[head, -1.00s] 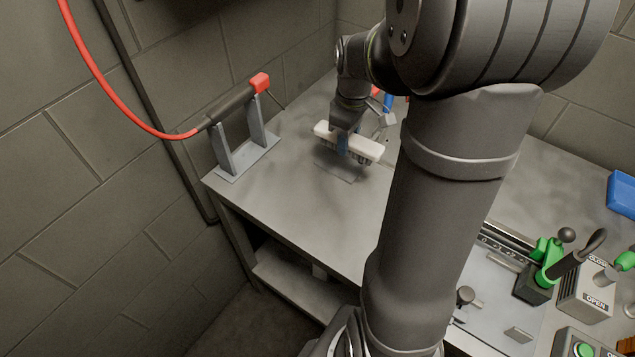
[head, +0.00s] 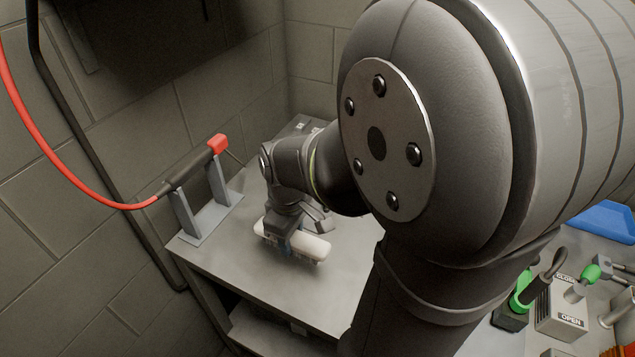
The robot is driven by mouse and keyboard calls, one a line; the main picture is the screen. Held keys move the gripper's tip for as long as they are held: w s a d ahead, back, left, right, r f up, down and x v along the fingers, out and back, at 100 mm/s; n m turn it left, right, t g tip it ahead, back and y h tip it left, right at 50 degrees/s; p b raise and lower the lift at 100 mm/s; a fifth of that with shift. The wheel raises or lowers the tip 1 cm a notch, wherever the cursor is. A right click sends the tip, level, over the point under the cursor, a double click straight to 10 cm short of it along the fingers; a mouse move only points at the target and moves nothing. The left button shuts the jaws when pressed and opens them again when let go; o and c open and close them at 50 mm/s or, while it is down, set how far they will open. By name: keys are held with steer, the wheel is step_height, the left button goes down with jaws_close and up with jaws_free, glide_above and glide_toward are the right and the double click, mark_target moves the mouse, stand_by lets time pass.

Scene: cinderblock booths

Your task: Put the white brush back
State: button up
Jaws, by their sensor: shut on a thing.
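The white brush (head: 313,246) is a long white block with bristles along its underside, low over the left part of the grey table (head: 225,268). My gripper (head: 284,246) is shut on it near its middle, from above, with the brush roughly level. I cannot tell whether the bristles touch the table. My arm hides the middle of the table and much of what lies behind the brush.
A dark tool with a red tip (head: 217,144) and a red hose lies on a grey two-post stand (head: 187,217), left of the brush. Green-handled fixtures (head: 521,295), an OPEN/CLOSE box (head: 562,322) and a blue bin (head: 606,219) stand at right. Bare table lies in front of the brush.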

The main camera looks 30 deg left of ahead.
glide_above(271, 265)
step_height(271, 265, down, 4)
steer(key=shift+r, duration=0.25)
steer(key=shift+f, duration=1.95)
steer(key=shift+f, duration=0.15)
steer(key=o, duration=1)
steer(key=shift+o, duration=0.2)
step_height(271, 265, up, 12)
steer(key=shift+r, duration=0.2)
